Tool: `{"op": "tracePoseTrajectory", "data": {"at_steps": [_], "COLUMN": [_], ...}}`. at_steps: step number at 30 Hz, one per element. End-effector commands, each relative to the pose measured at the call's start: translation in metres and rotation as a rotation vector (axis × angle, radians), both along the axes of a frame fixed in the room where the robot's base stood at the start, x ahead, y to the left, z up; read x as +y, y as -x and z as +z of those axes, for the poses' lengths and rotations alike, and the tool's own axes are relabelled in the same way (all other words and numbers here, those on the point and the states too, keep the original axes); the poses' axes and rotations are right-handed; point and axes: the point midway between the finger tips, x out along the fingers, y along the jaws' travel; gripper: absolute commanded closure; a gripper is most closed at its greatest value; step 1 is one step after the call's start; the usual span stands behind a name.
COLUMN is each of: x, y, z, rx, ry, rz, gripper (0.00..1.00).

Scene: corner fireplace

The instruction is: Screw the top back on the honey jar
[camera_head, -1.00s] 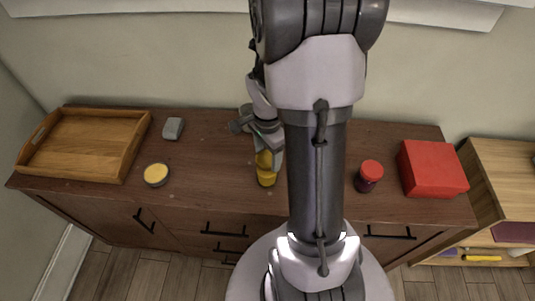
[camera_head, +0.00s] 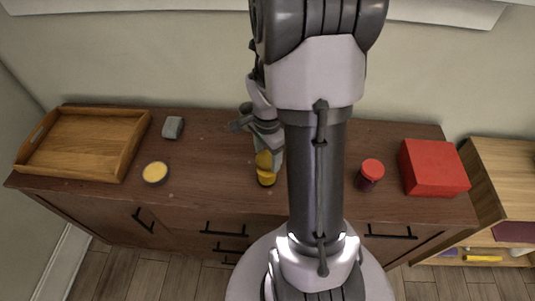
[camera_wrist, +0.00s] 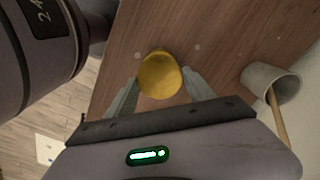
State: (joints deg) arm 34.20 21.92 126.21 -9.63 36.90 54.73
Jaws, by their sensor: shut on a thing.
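The honey jar (camera_head: 266,180) stands near the front of the brown cabinet top, left of my arm, small and amber-yellow. Its yellow top (camera_head: 264,160) shows just above it, between my gripper's fingers. In the wrist view the round yellow top (camera_wrist: 160,75) hides most of what lies under it. My gripper (camera_wrist: 160,93) is shut on the top, with one grey finger on each side. In the head view my gripper (camera_head: 268,155) points down over the jar. I cannot tell whether the top sits level on the jar.
A grey cup (camera_wrist: 268,84) holding a wooden stick is close by the gripper. A wooden tray (camera_head: 82,145), grey block (camera_head: 173,127) and yellow-topped tin (camera_head: 155,173) lie left. A red-lidded jar (camera_head: 370,175) and red box (camera_head: 434,168) stand right. The wood between tin and jar is clear.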

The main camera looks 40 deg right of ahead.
Motion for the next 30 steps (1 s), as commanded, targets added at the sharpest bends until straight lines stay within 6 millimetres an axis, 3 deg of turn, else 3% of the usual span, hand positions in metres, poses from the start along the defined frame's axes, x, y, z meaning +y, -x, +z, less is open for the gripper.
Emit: {"op": "tracePoseTrajectory", "data": {"at_steps": [30], "x": [0.0], "y": [0.0], "z": [-0.013], "rx": [0.0], "ry": [0.0], "rz": [0.0], "gripper": [0.79]}}
